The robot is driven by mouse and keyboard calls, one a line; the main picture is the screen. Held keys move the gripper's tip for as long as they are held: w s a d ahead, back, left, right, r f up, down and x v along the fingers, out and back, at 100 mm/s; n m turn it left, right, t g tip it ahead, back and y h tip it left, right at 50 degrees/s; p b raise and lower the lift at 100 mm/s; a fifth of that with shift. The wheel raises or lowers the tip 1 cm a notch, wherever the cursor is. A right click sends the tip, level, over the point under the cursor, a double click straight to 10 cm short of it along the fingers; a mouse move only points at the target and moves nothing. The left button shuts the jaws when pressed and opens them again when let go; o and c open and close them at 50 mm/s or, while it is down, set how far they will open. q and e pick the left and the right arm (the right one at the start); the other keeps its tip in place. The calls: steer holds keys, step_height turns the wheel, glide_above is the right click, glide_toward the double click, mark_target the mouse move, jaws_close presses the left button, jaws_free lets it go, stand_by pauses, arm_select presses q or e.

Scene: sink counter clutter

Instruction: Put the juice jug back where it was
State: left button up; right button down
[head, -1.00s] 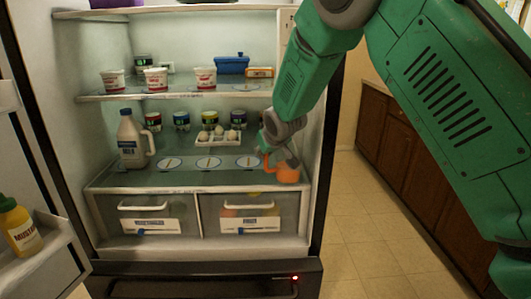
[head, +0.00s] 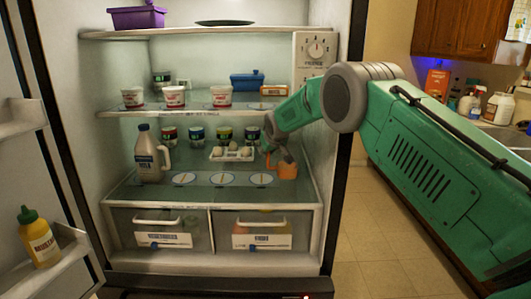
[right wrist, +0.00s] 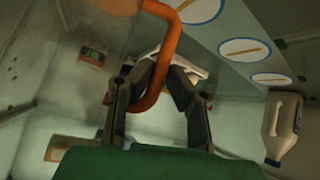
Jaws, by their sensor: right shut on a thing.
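The orange juice jug (head: 287,171) is at the right end of the middle fridge shelf (head: 240,200), close to the right wall. My right gripper (head: 272,154) reaches in from the right and is shut on the jug's handle, on the jug's left side. In the right wrist view the orange handle (right wrist: 168,70) passes between the two dark fingers (right wrist: 155,85); the jug's body is mostly out of that frame. I cannot tell whether the jug's base touches the shelf. My left gripper is not in view.
Flat round markers (head: 222,179) lie along the shelf front. A milk jug (head: 150,155) stands at the left, also in the right wrist view (right wrist: 283,127). An egg tray (head: 231,153) and several cans (head: 196,134) are behind. Yogurt cups (head: 221,96) stand on the shelf above.

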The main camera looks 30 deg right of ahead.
steer(key=w, duration=0.1)
steer(key=w+d+f, duration=0.1)
steer(key=w, duration=0.1)
steer(key=shift+w+d+f+p, duration=0.1)
steer(key=shift+f+p, duration=0.05)
steer(key=shift+p, duration=0.2)
steer(key=c, duration=1.6)
jaws_free()
steer(key=shift+f, duration=0.1)
steer(key=shift+o, duration=0.2)
